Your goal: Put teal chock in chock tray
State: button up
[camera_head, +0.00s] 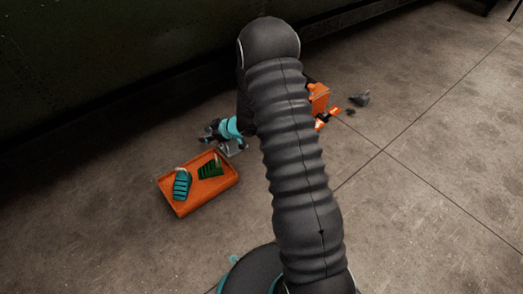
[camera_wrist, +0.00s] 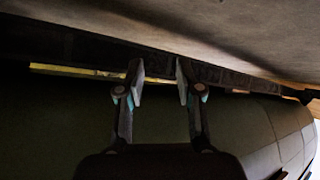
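The teal chock (camera_head: 182,185) is in the orange chock tray (camera_head: 206,203), at its left side and close to the rim. I cannot tell whether it lies flat or touches the rim. My gripper (camera_head: 207,132) is beyond the tray in the head view, apart from the chock. In the wrist view my gripper (camera_wrist: 161,82) has its two fingers spread with a clear gap and nothing between them. The teal chock and the tray do not show in the wrist view.
A dark green chock (camera_head: 210,169) is also in the tray. An orange box (camera_head: 318,98), an orange piece (camera_head: 326,118) and a grey object (camera_head: 360,98) are right of my arm, partly hidden. The dark green fuselage (camera_head: 100,60) runs along the back.

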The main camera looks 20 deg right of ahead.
jog(key=s+d+r+m+h, duration=0.2)
jog(key=s+d+r+h, duration=0.1)
jog(key=r, duration=0.5)
jog(key=s+d+r+m+t+h, duration=0.1)
jog(key=s+d+r+m+h, duration=0.15)
jog(key=r, duration=0.55)
jog(key=s+d+r+m+h, duration=0.1)
jog(key=s+d+r+h, duration=0.2)
jog(key=r, duration=0.5)
jog(key=s+d+r+m+g, duration=0.1)
jog(key=s+r+m, duration=0.15)
jog(key=s, duration=0.55)
jog(key=s+d+r+m, duration=0.1)
jog(key=s+r, duration=0.3)
jog(key=s, duration=0.3)
jog(key=s+a+m+g, duration=0.1)
jog(key=s+a, duration=0.1)
jog(key=s, duration=0.6)
jog(key=s+a+g+y, duration=0.1)
jog(key=s+a, duration=0.1)
jog(key=s, duration=0.6)
jog(key=shift+s+a+r+m+g, duration=0.2)
jog(key=shift+a+m+g, duration=0.1)
jog(key=shift+a+m, duration=0.1)
jog(key=shift+y, duration=0.25)
